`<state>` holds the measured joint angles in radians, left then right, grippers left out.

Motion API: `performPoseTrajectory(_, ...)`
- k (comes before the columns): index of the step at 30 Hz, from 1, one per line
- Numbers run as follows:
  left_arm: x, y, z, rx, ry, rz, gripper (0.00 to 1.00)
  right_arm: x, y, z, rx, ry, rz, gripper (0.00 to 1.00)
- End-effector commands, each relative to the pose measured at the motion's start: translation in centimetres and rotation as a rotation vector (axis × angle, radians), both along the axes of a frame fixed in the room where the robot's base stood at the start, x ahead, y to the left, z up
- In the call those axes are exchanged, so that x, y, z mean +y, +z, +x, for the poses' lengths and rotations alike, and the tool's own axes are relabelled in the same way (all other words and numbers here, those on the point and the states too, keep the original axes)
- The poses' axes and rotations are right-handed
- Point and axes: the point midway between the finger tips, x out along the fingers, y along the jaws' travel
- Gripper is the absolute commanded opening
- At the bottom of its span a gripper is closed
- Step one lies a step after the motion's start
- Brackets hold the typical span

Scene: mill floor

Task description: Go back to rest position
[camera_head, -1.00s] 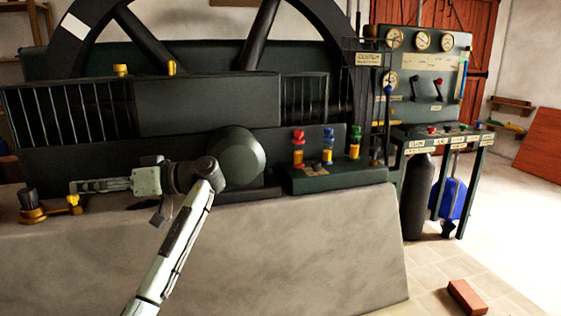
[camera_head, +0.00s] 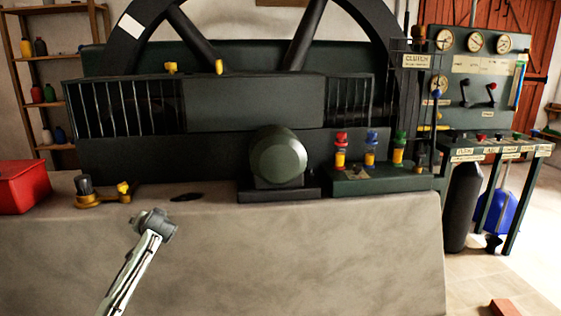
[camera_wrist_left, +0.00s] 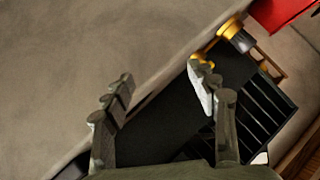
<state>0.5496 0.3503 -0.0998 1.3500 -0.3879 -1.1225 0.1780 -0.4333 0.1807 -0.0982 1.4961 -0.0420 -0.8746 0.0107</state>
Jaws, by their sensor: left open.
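My left arm (camera_head: 140,262) rises from the lower left in the head view, in front of the pale concrete plinth (camera_head: 320,250). My right gripper is not in view.
The green machine (camera_head: 210,105) with a big wheel stands on the plinth. A brass fitting (camera_head: 100,198) and a red container (camera_head: 22,186) are at the left. A block with coloured knobs (camera_head: 375,182) and a gauge panel (camera_head: 470,60) are at the right. Floor at the lower right is mostly clear.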

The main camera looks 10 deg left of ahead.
Motion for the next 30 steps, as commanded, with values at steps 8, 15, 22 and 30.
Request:
performPoseTrajectory(8,-8.1,-2.1,4.0,-0.108,-0.335,-0.17,0.58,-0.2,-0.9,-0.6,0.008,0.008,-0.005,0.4)
performPoseTrajectory(15,-10.0,-11.8,-1.3,0.023,-0.336,-0.215,0.58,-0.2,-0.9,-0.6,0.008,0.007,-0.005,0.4)
performPoseTrajectory(22,-12.7,-24.0,-11.0,0.205,-0.331,-0.28,0.58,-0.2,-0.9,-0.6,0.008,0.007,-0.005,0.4)
performPoseTrajectory(30,-16.1,-36.6,-27.2,0.445,-0.311,-0.373,0.58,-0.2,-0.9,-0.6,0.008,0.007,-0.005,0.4)
